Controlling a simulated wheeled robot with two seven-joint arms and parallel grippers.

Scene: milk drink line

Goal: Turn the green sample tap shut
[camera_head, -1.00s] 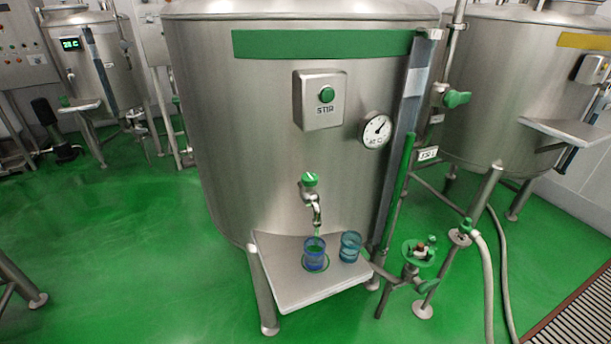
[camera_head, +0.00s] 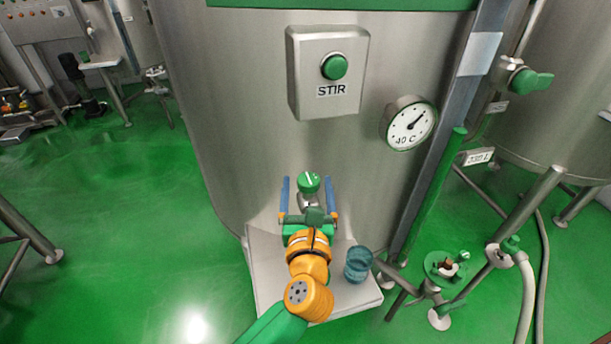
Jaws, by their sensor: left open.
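The green sample tap (camera_head: 309,182) sticks out from the front of the steel tank, its round green knob marked with a white line. My left gripper (camera_head: 309,186) is open, with one blue finger on each side of the tap, level with the knob. I cannot tell whether the fingers touch it. A teal cup (camera_head: 358,265) stands on the steel shelf (camera_head: 262,262) to the right of my arm. My right gripper is not in view.
Above the tap is the STIR box (camera_head: 327,72) with a green button. A round dial (camera_head: 410,123) sits to its right. A green vertical pipe (camera_head: 432,200) and a valve (camera_head: 447,270) stand right of the shelf. The left floor is open.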

